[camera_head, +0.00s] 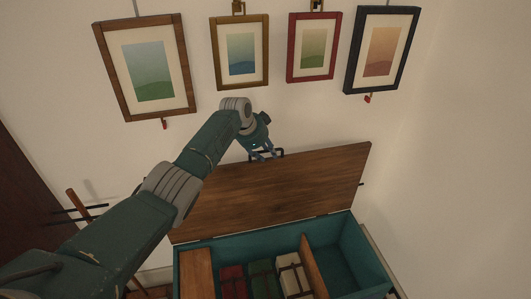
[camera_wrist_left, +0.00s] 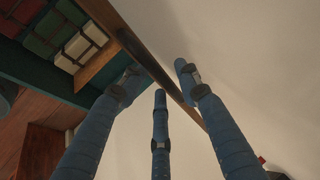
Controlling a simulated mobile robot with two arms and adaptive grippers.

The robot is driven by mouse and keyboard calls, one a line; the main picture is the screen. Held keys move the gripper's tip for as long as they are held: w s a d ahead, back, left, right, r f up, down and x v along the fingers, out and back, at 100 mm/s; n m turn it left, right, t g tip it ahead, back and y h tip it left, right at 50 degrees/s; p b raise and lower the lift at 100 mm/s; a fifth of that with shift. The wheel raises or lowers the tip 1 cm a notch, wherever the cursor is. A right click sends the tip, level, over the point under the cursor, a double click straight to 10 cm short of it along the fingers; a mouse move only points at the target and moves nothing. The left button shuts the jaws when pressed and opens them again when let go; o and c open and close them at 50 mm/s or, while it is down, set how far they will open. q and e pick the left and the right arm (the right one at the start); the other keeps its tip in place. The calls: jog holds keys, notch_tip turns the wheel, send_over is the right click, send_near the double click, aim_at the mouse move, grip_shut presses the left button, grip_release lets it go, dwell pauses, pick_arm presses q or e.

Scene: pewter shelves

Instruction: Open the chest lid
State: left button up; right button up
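The wooden chest lid (camera_head: 275,187) stands raised in the head view, tilted back toward the wall. Its dark handle (camera_head: 281,153) is at the top edge. My left gripper (camera_head: 264,154) is at that top edge, beside the handle. In the left wrist view the three blue fingers (camera_wrist_left: 160,79) are spread apart, with the lid (camera_wrist_left: 148,61) seen edge-on beyond and between them. I cannot tell whether any finger touches the lid. The teal chest (camera_head: 352,255) is open below. My right gripper is out of view.
Inside the chest are red (camera_head: 233,281), green (camera_head: 263,278) and white (camera_head: 291,274) strapped bundles, and a wooden divider (camera_head: 313,266). Its right compartment looks empty. Framed pictures, one with a red frame (camera_head: 291,47), hang above the lid. A dark wooden panel (camera_head: 25,195) is at left.

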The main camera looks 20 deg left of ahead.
pick_arm(q)
jog(key=v, duration=1.2)
jog(key=shift+a, duration=0.1)
